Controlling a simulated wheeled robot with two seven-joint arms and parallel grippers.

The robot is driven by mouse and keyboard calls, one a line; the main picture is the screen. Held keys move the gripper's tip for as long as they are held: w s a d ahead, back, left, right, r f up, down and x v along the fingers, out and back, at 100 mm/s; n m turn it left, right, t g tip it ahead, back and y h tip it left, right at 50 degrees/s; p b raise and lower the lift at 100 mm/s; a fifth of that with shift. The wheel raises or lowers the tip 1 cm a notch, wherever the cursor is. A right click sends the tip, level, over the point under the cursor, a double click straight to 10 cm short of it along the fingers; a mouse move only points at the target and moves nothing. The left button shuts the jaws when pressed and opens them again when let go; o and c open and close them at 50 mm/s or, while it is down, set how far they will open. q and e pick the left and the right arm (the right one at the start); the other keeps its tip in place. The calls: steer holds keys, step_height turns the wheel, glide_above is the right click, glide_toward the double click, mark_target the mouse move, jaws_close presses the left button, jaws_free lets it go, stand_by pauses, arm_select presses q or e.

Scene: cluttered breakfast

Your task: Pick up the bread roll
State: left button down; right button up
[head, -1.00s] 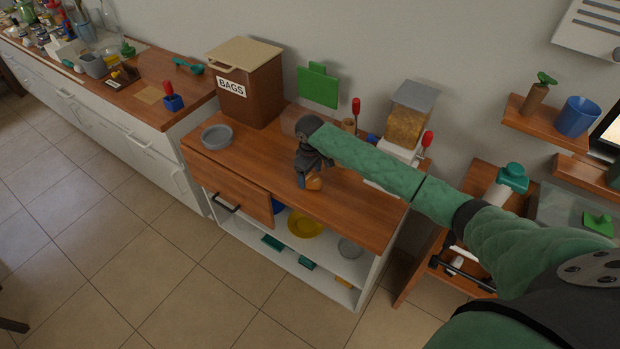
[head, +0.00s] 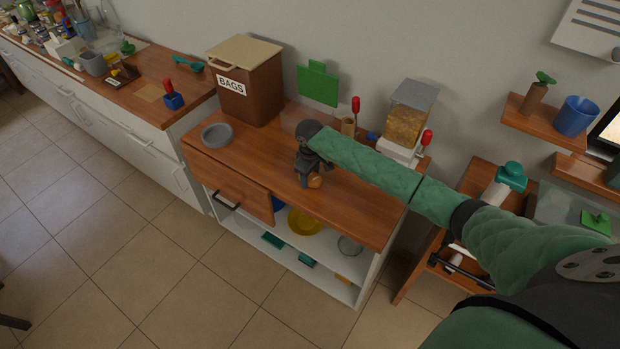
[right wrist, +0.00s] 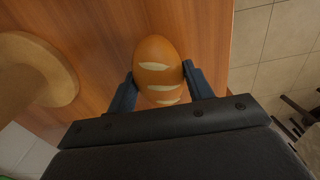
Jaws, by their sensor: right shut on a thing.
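The bread roll (right wrist: 158,72) is orange-brown with pale slashes across its top. In the right wrist view it sits between the two dark fingers of my right gripper (right wrist: 160,85), which touch it on both sides. In the head view my right gripper (head: 312,180) is over the wooden counter (head: 345,204), and a small part of the roll (head: 315,181) shows at its tips. The gripper is shut on the roll. I cannot tell whether the roll is clear of the counter. My left gripper is not in view.
A cereal dispenser (head: 407,125) and red-handled tools (head: 356,104) stand at the back right. A round wooden object (right wrist: 40,70) is close by in the right wrist view.

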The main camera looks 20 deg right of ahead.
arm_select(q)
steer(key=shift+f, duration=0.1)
